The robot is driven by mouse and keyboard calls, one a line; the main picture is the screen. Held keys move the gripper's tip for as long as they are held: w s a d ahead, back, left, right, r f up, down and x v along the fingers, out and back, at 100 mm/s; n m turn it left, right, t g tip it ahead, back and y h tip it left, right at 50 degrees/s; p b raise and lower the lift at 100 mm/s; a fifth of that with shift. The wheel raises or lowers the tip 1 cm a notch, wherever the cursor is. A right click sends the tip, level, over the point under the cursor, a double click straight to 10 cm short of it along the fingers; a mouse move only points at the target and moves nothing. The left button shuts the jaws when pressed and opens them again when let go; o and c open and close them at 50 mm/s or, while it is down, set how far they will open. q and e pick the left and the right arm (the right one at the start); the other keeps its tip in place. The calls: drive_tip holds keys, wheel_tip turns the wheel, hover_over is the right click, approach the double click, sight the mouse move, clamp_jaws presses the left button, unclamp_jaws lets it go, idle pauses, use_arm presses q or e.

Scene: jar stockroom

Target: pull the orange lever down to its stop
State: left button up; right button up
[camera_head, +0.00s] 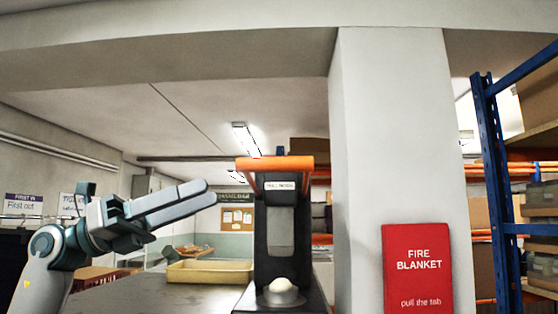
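The orange lever (274,164) is a wide bar across the top of a dark press-like machine (267,235). The bar is at the machine's upper end, above a small white label. My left gripper (209,191) is in from the left, at about the bar's height or slightly lower in the picture. Its two fingers lie together, shut with nothing between them, pointing right towards the machine. A gap shows between the fingertips and the lever. My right gripper is not in view.
A pale round thing (281,285) sits on the machine's base. A yellow tray (209,272) stands on the grey table (150,292) behind. A white pillar (392,130) with a red fire blanket box (417,268) and blue shelving (492,180) are on the right.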

sight(280, 165)
use_arm(q)
drive_tip(key=p+x, duration=0.6)
drive_tip(key=x, duration=0.9)
drive_tip(key=shift+p, duration=0.35)
clamp_jaws()
